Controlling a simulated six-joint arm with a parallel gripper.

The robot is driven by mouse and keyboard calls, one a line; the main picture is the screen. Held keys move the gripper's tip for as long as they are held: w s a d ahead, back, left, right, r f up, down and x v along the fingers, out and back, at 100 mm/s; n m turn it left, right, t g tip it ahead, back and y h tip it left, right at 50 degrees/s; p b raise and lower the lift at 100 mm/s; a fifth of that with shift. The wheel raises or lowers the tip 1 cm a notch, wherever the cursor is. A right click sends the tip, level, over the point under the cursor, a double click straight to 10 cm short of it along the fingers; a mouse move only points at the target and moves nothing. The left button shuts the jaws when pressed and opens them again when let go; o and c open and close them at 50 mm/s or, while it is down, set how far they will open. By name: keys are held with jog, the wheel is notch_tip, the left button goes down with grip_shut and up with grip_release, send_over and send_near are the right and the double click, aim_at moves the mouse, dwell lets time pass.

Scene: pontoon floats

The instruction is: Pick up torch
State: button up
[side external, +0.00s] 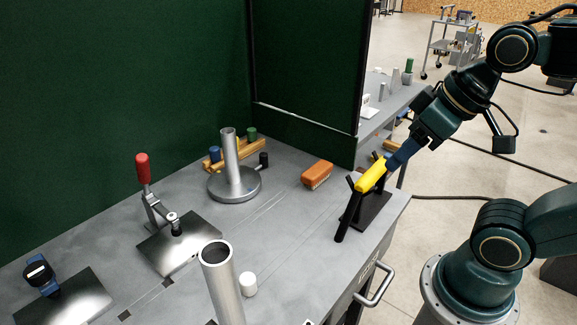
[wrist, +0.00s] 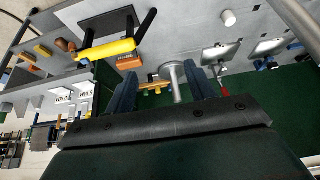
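The torch (side external: 371,175), with a yellow body, rests on a black stand (side external: 374,207) near the right edge of the grey table. Black rods extend below and beside it; I cannot tell which belong to the torch. In the wrist view the yellow body (wrist: 104,50) lies at the upper left, outside the gap between my fingers. My gripper (side external: 397,160) has blue fingers and appears just beyond the torch's upper end in the side view. In the wrist view my gripper (wrist: 162,90) has its fingers apart, with nothing held between them.
An orange block (side external: 317,174) lies left of the stand. A grey post on a round base (side external: 234,184), a red-handled clamp (side external: 143,170) and an upright metal tube (side external: 222,285) stand on the table. A dark green partition (side external: 120,90) rises behind. The table's middle is mostly clear.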

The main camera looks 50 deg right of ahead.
jog(key=shift+w, duration=0.1)
jog(key=m+g, duration=0.7)
jog(key=m, duration=1.1)
send_near(378, 164)
jog(key=f, duration=0.3)
jog(key=s+f, duration=0.1)
jog(key=f, duration=0.1)
jog(key=shift+s+a+f, duration=0.1)
jog(key=shift+a+f, duration=0.1)
jog(key=shift+f, duration=0.2)
jog(key=shift+f+t, duration=0.25)
jog(key=shift+t, duration=0.05)
jog(key=shift+s+d+f, duration=0.1)
jog(key=shift+d+f, duration=0.05)
jog(key=shift+f, duration=2.45)
